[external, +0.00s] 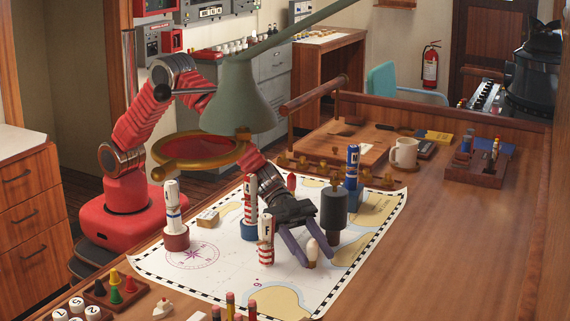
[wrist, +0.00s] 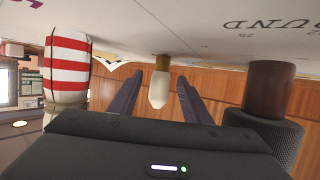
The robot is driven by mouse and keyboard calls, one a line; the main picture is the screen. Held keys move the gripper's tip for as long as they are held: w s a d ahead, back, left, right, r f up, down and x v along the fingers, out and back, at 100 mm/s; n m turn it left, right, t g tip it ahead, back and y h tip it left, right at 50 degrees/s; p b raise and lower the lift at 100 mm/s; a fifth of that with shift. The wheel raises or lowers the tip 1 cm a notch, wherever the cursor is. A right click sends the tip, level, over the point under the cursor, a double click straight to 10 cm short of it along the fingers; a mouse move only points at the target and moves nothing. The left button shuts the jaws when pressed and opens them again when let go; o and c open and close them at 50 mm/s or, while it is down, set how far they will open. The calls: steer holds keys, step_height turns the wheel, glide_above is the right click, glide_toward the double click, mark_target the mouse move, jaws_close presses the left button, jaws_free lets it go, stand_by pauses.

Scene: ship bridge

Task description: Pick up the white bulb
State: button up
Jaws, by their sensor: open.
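The white bulb (external: 312,246) stands upright on a small brown base on the chart. It also shows in the wrist view (wrist: 158,92), upside down there, near the middle of the picture. My gripper (external: 319,262) is low over the chart with its two dark fingers open around the bulb. In the wrist view the gripper (wrist: 160,78) has one finger on each side of the bulb, with a visible gap on both sides. Neither finger appears to touch it.
A red-and-white striped piece (external: 266,240) stands close left of my gripper. A dark cylinder (external: 334,208) stands close right. A blue-and-white piece (external: 352,168) is behind. The lamp (external: 238,95) hangs above. The wooden table to the right (external: 440,240) is clear.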

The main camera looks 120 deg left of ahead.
steer(key=shift+c, duration=0.4)
steer(key=c, duration=1)
